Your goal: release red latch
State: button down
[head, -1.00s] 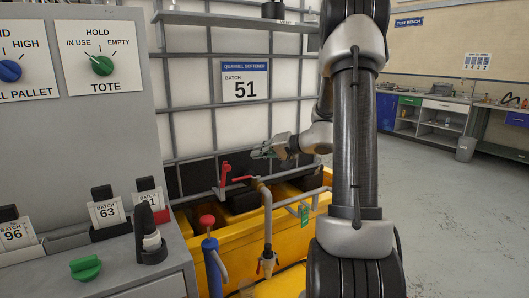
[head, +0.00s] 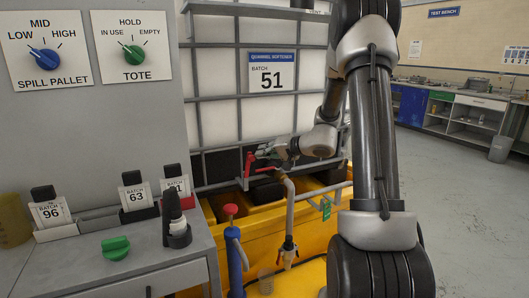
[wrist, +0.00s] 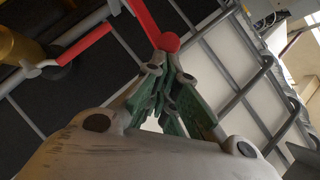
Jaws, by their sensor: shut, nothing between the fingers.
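A red upright lever (head: 249,164), which looks like the latch, stands at the tote frame above the yellow spill pallet. In the wrist view a red bar (wrist: 144,16) ends in a round red knob (wrist: 168,42) right at my fingertips. A second red handle (head: 267,169) lies nearly level beside the lever; in the wrist view (wrist: 75,45) it sits on a pipe, left of my fingers. My gripper (head: 266,152) is shut and empty, just right of the upright lever's top. Its green-padded fingers (wrist: 166,62) meet close to the knob; whether they touch it I cannot tell.
The white caged tote (head: 222,65) rises behind, with grey bars close to my gripper. The yellow pallet (head: 237,263) lies below, with pipework (head: 290,208) and a blue red-topped pump (head: 235,255) in front. A grey console (head: 130,265) stands left. Open floor lies right.

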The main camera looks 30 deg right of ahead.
jog(key=shift+n+g+h, duration=0.3)
jog(key=shift+n+h, duration=0.5)
jog(key=a, duration=0.2)
jog(key=a+r, duration=0.1)
jog(key=a, duration=0.1)
jog(key=shift+a+r, duration=0.1)
jog(key=shift+r, duration=0.05)
